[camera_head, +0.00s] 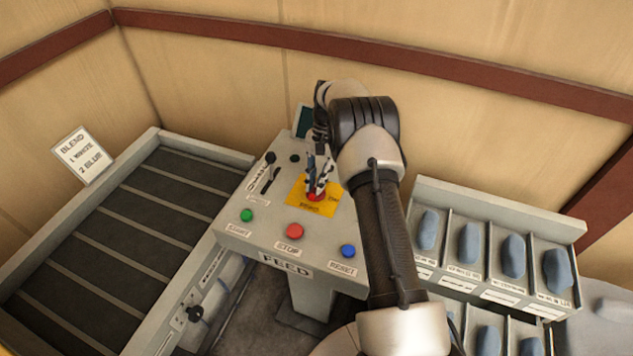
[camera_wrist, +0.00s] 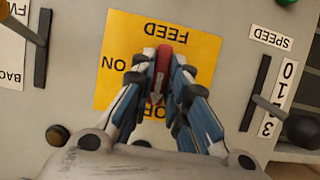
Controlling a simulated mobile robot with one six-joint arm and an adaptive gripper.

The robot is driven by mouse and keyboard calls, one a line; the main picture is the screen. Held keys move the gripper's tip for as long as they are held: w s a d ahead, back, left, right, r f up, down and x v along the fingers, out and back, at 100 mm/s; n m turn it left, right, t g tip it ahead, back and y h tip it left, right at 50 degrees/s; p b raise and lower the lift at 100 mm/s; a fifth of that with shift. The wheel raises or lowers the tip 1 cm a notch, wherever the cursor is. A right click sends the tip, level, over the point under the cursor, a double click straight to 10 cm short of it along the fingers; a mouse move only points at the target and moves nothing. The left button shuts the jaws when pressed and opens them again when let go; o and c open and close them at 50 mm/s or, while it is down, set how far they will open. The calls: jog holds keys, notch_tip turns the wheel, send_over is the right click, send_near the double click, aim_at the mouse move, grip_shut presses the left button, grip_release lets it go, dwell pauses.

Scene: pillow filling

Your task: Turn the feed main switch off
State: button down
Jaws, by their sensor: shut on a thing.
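The feed main switch (camera_head: 315,197) is a red rotary handle on a yellow plate (camera_head: 297,200) on the grey FEED panel. In the wrist view the red handle (camera_wrist: 161,72) runs up and down the picture, with a pale arrow mark on its lower part. The plate (camera_wrist: 118,32) reads FEED and ON upside down; the lettering at its lower edge is partly covered by the fingers. My gripper (camera_head: 318,188) is shut on the handle from above, one blue-and-white finger on each side in the wrist view (camera_wrist: 161,80).
Green (camera_head: 246,215), red (camera_head: 295,231) and blue (camera_head: 348,251) buttons line the panel's front. A lever with a black knob (camera_wrist: 302,130) stands by the SPEED label. A slatted conveyor (camera_head: 130,220) lies left; bins (camera_head: 500,205) with blue-grey items stand right.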

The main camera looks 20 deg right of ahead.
dwell(0.4)
jog(key=c, duration=1.6)
grip_release()
jog(key=shift+o, duration=0.2)
jog(key=v, duration=0.7)
jog(key=shift+r, duration=0.2)
